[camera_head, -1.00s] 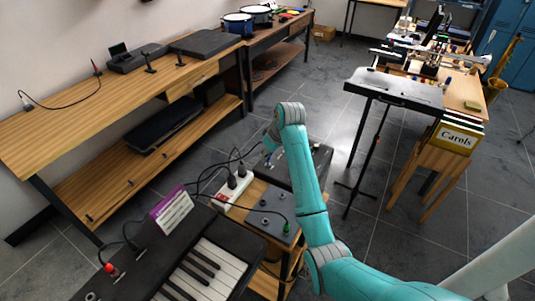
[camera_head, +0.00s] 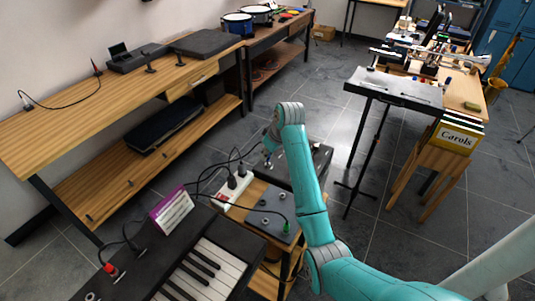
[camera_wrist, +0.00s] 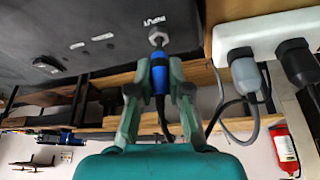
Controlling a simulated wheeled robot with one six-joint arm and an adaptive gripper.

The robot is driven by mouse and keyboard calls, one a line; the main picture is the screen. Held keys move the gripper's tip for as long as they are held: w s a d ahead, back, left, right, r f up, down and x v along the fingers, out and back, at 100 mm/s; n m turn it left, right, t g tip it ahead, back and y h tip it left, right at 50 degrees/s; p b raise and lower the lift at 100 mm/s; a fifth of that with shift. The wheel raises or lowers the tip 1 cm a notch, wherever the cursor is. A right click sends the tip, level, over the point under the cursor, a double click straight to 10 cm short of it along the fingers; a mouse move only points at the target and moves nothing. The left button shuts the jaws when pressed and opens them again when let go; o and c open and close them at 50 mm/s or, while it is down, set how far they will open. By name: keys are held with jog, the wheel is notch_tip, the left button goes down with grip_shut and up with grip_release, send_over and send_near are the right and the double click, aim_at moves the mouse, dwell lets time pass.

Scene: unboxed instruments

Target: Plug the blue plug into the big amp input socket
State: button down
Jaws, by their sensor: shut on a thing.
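In the wrist view my gripper (camera_wrist: 158,72) is shut on the blue plug (camera_wrist: 159,79), one green finger on each side. The plug points at a silver socket (camera_wrist: 158,36) on a dark panel (camera_wrist: 60,30), beside an upside-down label that seems to read INPUT. Plug and socket line up and look touching or nearly so; I cannot tell how deep the plug sits. A dark cable hangs from the plug's rear. In the head view a dark box (camera_head: 322,158), probably the amp, stands behind my arm, which hides the plug.
A white power strip (camera_wrist: 262,36) with two plugs is close right of my gripper in the wrist view. In the head view, a grey pedal box (camera_head: 268,209) with a green plug (camera_head: 286,227), a keyboard (camera_head: 205,270) and loose cables are near my arm. A black stand (camera_head: 395,88) is right.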

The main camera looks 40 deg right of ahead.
jog(key=shift+f, duration=1.15)
dwell(0.5)
jog(key=c, duration=1)
grip_release()
jog(key=shift+c, duration=0.2)
jog(key=shift+r, duration=0.1)
jog(key=v, duration=0.6)
jog(key=shift+s+r, duration=0.1)
jog(key=shift+r, duration=0.1)
jog(key=shift+s+r, duration=0.2)
jog(key=shift+r, duration=0.2)
